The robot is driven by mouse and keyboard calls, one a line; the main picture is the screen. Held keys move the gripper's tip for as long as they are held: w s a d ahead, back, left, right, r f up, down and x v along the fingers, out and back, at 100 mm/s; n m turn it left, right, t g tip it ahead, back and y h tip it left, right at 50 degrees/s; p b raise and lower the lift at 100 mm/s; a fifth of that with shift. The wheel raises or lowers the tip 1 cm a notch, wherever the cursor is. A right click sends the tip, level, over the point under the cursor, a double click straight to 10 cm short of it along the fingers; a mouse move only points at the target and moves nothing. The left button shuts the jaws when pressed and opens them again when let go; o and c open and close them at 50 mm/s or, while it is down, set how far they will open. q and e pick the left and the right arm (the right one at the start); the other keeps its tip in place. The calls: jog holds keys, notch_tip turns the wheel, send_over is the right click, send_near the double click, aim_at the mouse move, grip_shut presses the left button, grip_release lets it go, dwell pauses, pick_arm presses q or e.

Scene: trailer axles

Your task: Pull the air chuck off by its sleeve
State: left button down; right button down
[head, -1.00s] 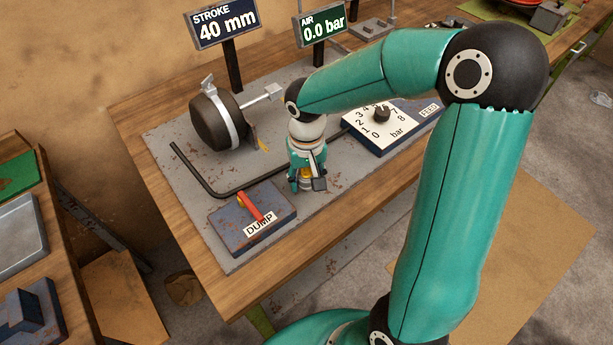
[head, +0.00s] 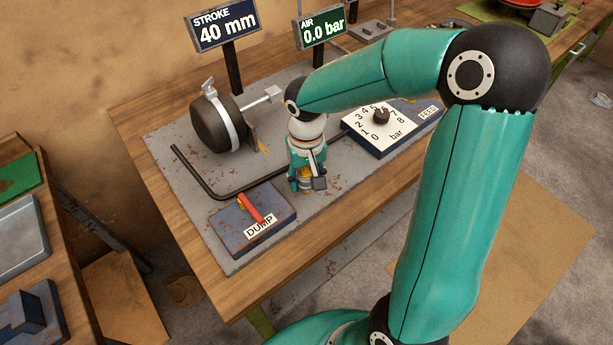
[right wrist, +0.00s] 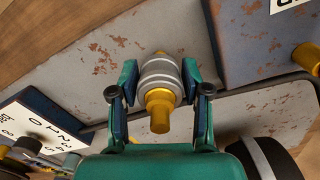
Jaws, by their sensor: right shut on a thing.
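The air chuck (right wrist: 159,107) shows in the right wrist view as a brass body with a ribbed grey sleeve (right wrist: 161,76) around it. My right gripper (right wrist: 160,82) has one finger on each side of the sleeve and is shut on it. In the head view my right gripper (head: 306,182) points down at the plate, and the chuck is mostly hidden, with only a bit of brass showing between the fingers. I cannot tell whether the chuck is still seated on its fitting. My left gripper is not in view.
The DUMP box (head: 252,222) with its red lever stands left of the gripper. The bar dial box (head: 378,130) is to the right. Signs read STROKE 40 mm (head: 222,25) and AIR 0.0 bar (head: 322,28).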

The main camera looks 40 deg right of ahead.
jog(key=shift+r+p, duration=1.6)
jog(key=shift+r, duration=0.8)
jog(key=shift+f, duration=0.1)
